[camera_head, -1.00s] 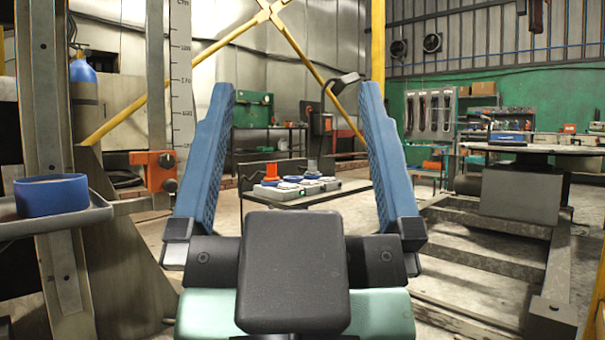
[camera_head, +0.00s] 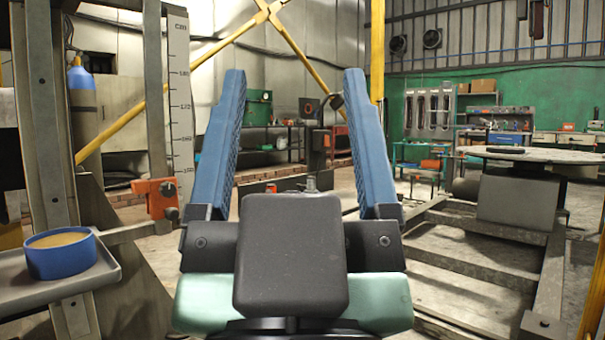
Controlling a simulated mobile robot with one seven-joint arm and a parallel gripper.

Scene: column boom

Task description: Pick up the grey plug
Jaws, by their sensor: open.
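The grey plug (camera_head: 311,183) shows as a small upright grey shape just above the dark body of my gripper, in the gap between the fingers. Its lower part and what it stands on are mostly hidden by my gripper. My gripper (camera_head: 295,78) is open, with two long blue fingers pointing away from me and nothing between their tips. The plug shows low in the gap, well below the fingertips in the picture. I cannot tell how far it is from the fingers.
An orange-red plug (camera_head: 271,188) shows left of the grey one, partly hidden. A blue bowl (camera_head: 60,258) stands on a grey tray (camera_head: 30,290) at the left, beside a metal column with an orange clamp (camera_head: 155,196). A round table (camera_head: 545,158) stands at the right.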

